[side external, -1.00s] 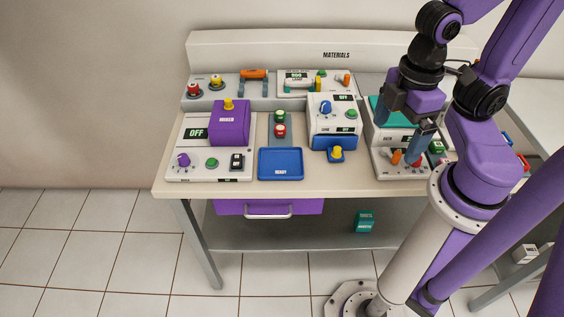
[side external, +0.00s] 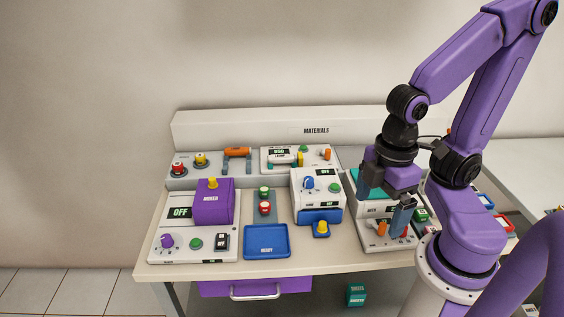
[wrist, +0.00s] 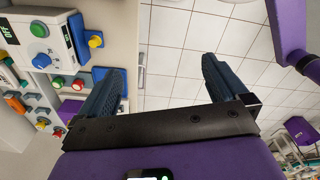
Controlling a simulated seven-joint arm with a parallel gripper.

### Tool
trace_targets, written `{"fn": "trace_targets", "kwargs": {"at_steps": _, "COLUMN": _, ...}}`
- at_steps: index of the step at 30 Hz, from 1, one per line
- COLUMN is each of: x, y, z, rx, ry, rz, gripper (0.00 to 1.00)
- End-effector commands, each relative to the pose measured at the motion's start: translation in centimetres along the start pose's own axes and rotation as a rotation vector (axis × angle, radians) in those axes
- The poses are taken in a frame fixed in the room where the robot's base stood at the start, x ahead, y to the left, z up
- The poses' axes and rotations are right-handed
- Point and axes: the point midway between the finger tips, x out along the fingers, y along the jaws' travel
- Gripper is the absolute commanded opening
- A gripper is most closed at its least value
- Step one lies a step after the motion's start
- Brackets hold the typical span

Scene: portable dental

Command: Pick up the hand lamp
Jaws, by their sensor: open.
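The hand lamp appears to be the small white piece with a teal-green end (side external: 283,161), lying on the white panel marked LAMP (side external: 313,163) at the back of the bench. It is small here, so its exact shape is hard to tell. My gripper (side external: 386,200) is open and empty, to the right of the lamp and nearer the front, above the teal-topped unit at the bench's right. I cannot make out the lamp in that view.
A white unit with a blue knob (side external: 316,198) stands between the lamp panel and the bench front. An orange handle (side external: 237,152) on posts is left of the panel. A purple box (side external: 213,203) and blue tray (side external: 267,241) are further forward. The backboard (side external: 240,130) closes the rear.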

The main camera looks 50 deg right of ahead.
Motion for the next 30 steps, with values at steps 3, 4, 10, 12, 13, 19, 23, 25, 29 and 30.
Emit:
{"fn": "trace_targets", "kwargs": {"at_steps": 3, "x": 0.0, "y": 0.0, "z": 0.0, "rx": 0.000, "ry": 0.000, "rz": 0.000, "gripper": 1.00}}
{"fn": "trace_targets", "kwargs": {"at_steps": 4, "x": 0.0, "y": 0.0, "z": 0.0, "rx": 0.000, "ry": 0.000, "rz": 0.000, "gripper": 1.00}}
{"fn": "trace_targets", "kwargs": {"at_steps": 10, "x": 0.0, "y": 0.0, "z": 0.0, "rx": 0.000, "ry": 0.000, "rz": 0.000, "gripper": 1.00}}
{"fn": "trace_targets", "kwargs": {"at_steps": 12, "x": 0.0, "y": 0.0, "z": 0.0, "rx": 0.000, "ry": 0.000, "rz": 0.000, "gripper": 0.77}}
{"fn": "trace_targets", "kwargs": {"at_steps": 13, "x": 0.0, "y": 0.0, "z": 0.0, "rx": 0.000, "ry": 0.000, "rz": 0.000, "gripper": 0.67}}
{"fn": "trace_targets", "kwargs": {"at_steps": 19, "x": 0.0, "y": 0.0, "z": 0.0, "rx": 0.000, "ry": 0.000, "rz": 0.000, "gripper": 0.57}}
{"fn": "trace_targets", "kwargs": {"at_steps": 23, "x": 0.0, "y": 0.1, "z": -0.1, "rx": 0.001, "ry": 0.000, "rz": 0.000, "gripper": 0.57}}
{"fn": "trace_targets", "kwargs": {"at_steps": 25, "x": -0.2, "y": 0.4, "z": -0.6, "rx": 0.007, "ry": 0.000, "rz": 0.001, "gripper": 0.57}}
{"fn": "trace_targets", "kwargs": {"at_steps": 29, "x": -0.9, "y": 2.2, "z": -2.7, "rx": 0.032, "ry": -0.002, "rz": 0.003, "gripper": 0.57}}
{"fn": "trace_targets", "kwargs": {"at_steps": 30, "x": -1.2, "y": 3.1, "z": -3.5, "rx": 0.042, "ry": -0.004, "rz": 0.004, "gripper": 0.57}}
